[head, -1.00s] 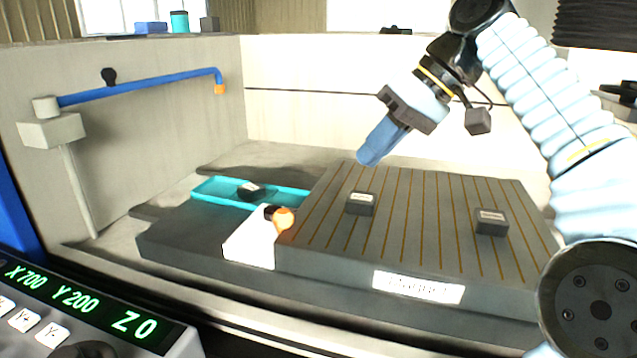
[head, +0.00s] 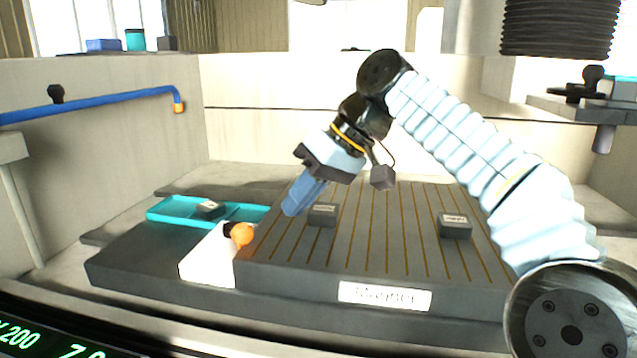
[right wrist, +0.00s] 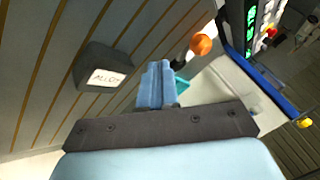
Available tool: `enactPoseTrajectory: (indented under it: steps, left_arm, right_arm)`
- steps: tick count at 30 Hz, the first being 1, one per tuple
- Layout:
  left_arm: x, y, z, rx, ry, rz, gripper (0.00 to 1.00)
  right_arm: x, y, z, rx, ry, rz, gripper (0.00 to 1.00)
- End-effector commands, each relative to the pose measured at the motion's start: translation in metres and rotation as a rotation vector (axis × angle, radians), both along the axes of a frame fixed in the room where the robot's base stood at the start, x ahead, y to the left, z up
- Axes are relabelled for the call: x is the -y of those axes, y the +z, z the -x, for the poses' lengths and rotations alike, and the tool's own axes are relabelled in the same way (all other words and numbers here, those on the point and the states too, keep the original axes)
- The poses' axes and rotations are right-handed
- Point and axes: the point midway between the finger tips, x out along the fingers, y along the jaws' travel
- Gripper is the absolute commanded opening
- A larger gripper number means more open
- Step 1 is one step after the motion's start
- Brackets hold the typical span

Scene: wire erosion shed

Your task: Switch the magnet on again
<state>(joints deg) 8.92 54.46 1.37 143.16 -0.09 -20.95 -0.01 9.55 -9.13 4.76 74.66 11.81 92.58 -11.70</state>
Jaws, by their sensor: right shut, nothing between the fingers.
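The magnet is a dark grey slab with brown stripes (head: 375,245) and a white label on its front. Its orange-knobbed switch (head: 242,234) sits on a white block (head: 207,256) at the slab's left end; the knob also shows in the right wrist view (right wrist: 202,44). My right gripper (head: 290,208) is shut and empty, pointing down above the slab's left part, up and to the right of the knob and apart from it. In the right wrist view its closed blue fingers (right wrist: 156,86) show. My left gripper is not in view.
Two dark labelled blocks stand on the slab, one (head: 322,215) close to my right gripper, one (head: 455,226) farther right. A teal tray (head: 165,212) holds a third dark block (head: 209,208). A blue pipe (head: 90,105) runs along the left wall.

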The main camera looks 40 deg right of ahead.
Motion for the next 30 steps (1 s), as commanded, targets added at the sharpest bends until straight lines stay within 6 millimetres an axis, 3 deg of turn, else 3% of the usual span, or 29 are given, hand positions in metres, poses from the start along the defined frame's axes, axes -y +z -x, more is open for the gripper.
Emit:
enactPoseTrajectory:
  steps: [2, 6, 12, 30]
  left_arm:
    - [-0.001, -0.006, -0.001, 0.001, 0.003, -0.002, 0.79]
    - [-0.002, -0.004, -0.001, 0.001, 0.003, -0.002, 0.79]
    - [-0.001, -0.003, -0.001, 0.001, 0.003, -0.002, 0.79]
    - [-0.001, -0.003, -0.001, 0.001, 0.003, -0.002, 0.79]
  right_arm:
    - [-0.007, -0.015, -0.005, -0.003, 0.002, 0.000, 0.00]
    - [-0.029, -0.012, -0.005, 0.000, 0.002, 0.002, 0.00]
    - [-0.045, -0.012, -0.005, 0.000, 0.001, 0.001, 0.00]
    - [-0.049, -0.011, -0.004, 0.001, -0.031, 0.001, 0.00]
